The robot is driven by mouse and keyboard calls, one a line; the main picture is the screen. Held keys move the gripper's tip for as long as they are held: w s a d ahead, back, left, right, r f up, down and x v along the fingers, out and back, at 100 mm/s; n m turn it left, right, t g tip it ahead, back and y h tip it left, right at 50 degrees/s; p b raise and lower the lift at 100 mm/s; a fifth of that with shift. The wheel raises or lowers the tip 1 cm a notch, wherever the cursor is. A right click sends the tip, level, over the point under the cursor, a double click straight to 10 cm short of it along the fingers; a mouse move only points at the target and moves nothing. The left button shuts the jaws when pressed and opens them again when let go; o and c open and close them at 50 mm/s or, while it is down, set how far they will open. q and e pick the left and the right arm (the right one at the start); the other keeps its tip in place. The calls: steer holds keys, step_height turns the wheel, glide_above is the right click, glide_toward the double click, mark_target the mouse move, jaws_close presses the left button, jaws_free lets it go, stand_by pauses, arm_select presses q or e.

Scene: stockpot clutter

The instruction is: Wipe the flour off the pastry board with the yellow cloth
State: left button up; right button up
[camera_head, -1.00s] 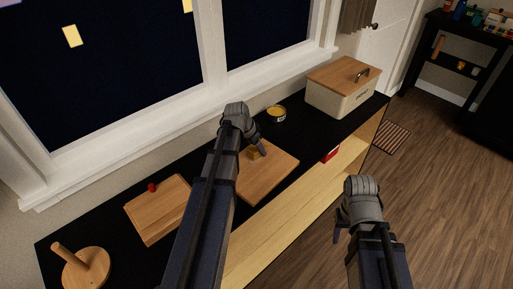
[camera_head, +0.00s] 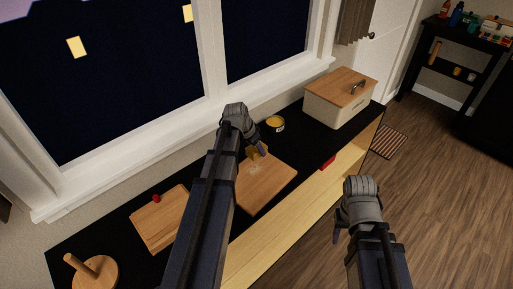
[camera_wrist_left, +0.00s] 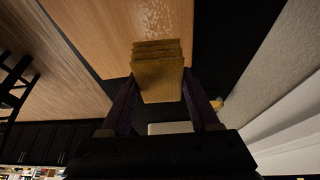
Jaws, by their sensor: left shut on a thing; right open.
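The wooden pastry board (camera_head: 268,184) lies on the black counter, just right of my left arm in the head view. A faint whitish patch of flour (camera_head: 255,169) shows on it; speckles of flour (camera_wrist_left: 160,14) also show at the top of the left wrist view. My left gripper (camera_wrist_left: 160,90) is shut on the folded yellow cloth (camera_wrist_left: 158,72). The cloth (camera_head: 259,152) is at the board's far edge; I cannot tell whether it touches the board. My left arm hides part of the board's left side. My right gripper (camera_head: 346,232) is open and empty, in front of the counter.
A yellow-topped tin (camera_head: 275,124) and a cream bread box (camera_head: 338,107) with a wooden lid stand behind the board. Another wooden board (camera_head: 160,222) with a small red item and a round wooden stand (camera_head: 92,272) are at left. A red object (camera_head: 327,163) is near the front edge.

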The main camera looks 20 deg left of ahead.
arm_select(q)
steer(key=shift+r+p, duration=1.55)
steer(key=shift+r, duration=0.05)
steer(key=shift+f, duration=0.1)
